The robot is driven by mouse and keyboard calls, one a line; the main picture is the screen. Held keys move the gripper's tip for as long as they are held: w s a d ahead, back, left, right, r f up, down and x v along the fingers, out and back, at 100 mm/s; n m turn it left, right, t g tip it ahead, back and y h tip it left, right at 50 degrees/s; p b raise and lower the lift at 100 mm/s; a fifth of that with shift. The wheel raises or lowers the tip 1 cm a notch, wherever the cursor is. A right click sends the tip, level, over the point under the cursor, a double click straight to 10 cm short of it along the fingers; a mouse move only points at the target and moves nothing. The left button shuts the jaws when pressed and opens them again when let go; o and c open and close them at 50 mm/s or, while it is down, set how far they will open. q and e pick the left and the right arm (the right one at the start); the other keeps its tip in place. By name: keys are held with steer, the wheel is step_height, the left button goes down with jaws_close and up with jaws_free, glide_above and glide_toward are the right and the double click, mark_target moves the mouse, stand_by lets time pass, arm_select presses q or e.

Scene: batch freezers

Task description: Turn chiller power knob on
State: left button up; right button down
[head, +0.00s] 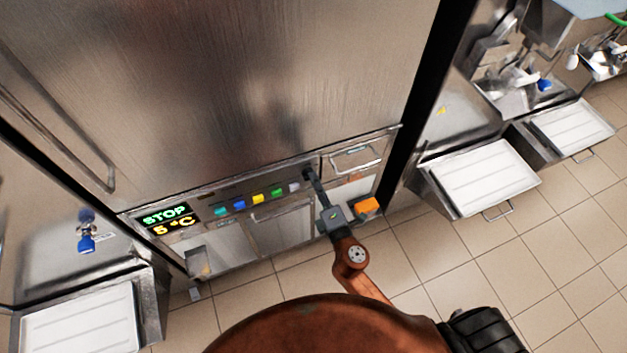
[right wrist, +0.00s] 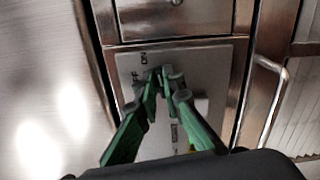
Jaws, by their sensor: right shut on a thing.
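The chiller is a tall brushed-steel cabinet (head: 200,90) with a control strip along its lower front. Its display (head: 167,219) reads STOP in green and 5 °C in orange. My right gripper (head: 313,181) reaches to the right part of that strip. In the right wrist view its green fingers (right wrist: 166,84) are shut on a small dark power knob at a grey plate (right wrist: 133,66) with ON and OFF lettering. The fingers hide most of the knob, so its exact pointing direction cannot be told. My left gripper is not in view.
Several coloured buttons (head: 258,198) line the strip left of my right gripper. White-topped trays (head: 485,177) jut out at right. Tiled floor (head: 500,270) is open in front.

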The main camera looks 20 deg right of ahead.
steer(key=shift+f+m+b, duration=0.15)
steer(key=shift+m+b, duration=0.15)
steer(key=shift+m, duration=0.6)
steer(key=c, duration=2.1)
jaws_free()
steer(key=s, duration=0.7)
steer(key=shift+s+d, duration=0.15)
steer(key=shift+s, duration=0.05)
